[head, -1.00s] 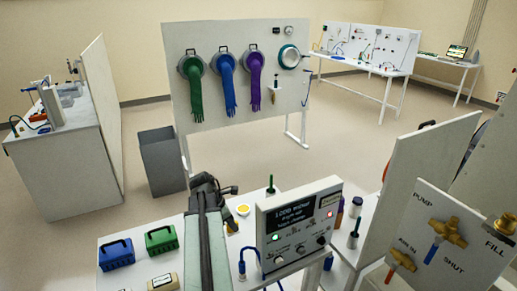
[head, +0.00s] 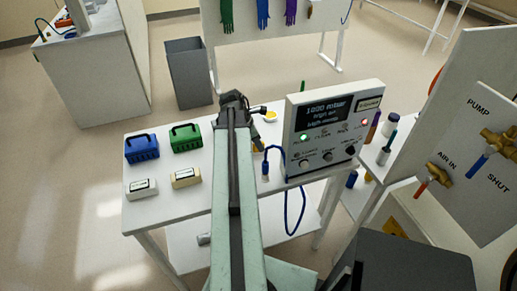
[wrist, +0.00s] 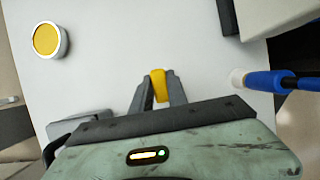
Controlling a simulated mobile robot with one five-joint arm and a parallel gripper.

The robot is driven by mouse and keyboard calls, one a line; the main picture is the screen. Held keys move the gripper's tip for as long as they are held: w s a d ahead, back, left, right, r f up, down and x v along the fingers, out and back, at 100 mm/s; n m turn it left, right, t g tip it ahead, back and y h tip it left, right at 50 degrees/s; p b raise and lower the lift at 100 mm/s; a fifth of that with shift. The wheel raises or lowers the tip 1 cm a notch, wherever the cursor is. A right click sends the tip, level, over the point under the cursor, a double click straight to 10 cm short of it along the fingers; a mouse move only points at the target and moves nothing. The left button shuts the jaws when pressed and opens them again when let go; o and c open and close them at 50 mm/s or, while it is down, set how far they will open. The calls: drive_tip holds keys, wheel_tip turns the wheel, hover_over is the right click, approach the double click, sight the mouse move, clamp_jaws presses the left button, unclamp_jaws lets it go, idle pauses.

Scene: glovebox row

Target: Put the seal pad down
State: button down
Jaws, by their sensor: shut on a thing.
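The yellow seal pad (wrist: 159,86) is between the two dark fingers of my gripper (wrist: 158,92) in the wrist view. The fingers are shut on it, over the white table top (wrist: 110,60). Whether the pad touches the table is hard to tell. In the head view my gripper (head: 260,144) is over the table, left of the display box (head: 325,130); the pad is mostly hidden there. A round white dish with a yellow top (wrist: 47,40) stands apart from the gripper, at the upper left of the wrist view and behind it in the head view (head: 270,116).
Bare table surrounds the gripper.

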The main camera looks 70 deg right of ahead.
drive_tip(key=shift+f, duration=0.15)
drive_tip(key=c, duration=1.3)
unclamp_jaws()
drive_tip(key=p+v, duration=1.1)
drive_tip(key=v, duration=0.1)
drive_tip(key=shift+r, duration=0.3)
